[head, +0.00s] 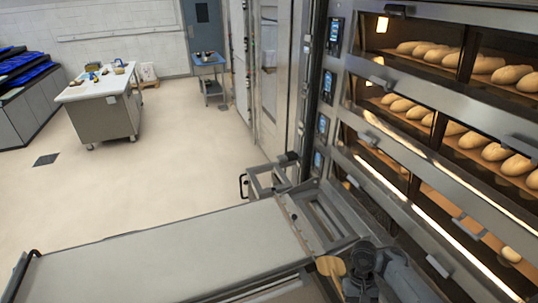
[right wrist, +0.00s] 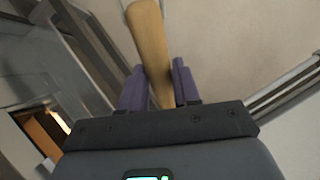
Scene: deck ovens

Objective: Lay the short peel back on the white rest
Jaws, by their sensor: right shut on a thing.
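The short peel (head: 331,266) shows as a small piece of pale wood at the bottom of the head view, beside my right gripper (head: 345,279). In the right wrist view its wooden handle (right wrist: 150,45) runs up between the two purple fingers of my right gripper (right wrist: 160,88), which is shut on it. I cannot make out the white rest for certain in either view. My left gripper is not in view.
Deck ovens with loaves (head: 493,152) stand close on the right. A long pale loader bed (head: 180,262) with a metal frame (head: 322,215) fills the foreground.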

